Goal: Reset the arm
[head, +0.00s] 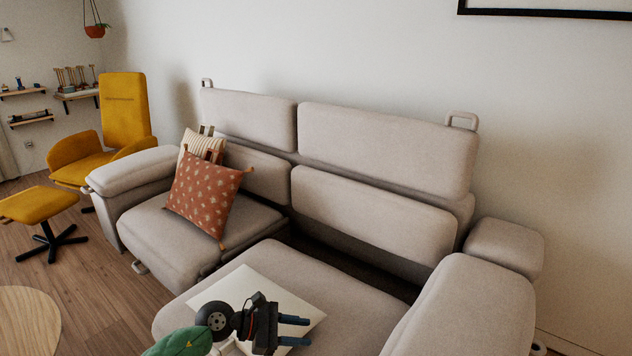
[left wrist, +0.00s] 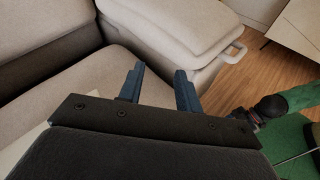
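My left gripper (head: 308,331) is in the head view at the bottom centre, over the front seat of the grey sofa (head: 375,225). Its two blue-grey fingers are apart with nothing between them. In the left wrist view the same gripper (left wrist: 159,70) shows its fingers spread, with the sofa behind them. A flat white sheet or board (head: 259,285) lies on the seat, partly hidden by the gripper; I cannot tell whether the gripper touches it. My right gripper does not show in either view.
A rust-red cushion (head: 204,195) and a striped cushion (head: 200,146) lean at the sofa's left end. A yellow armchair (head: 126,110) and footstool (head: 38,204) stand left. A round wooden table (head: 28,320) is at lower left. The wooden floor (head: 95,255) between is clear.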

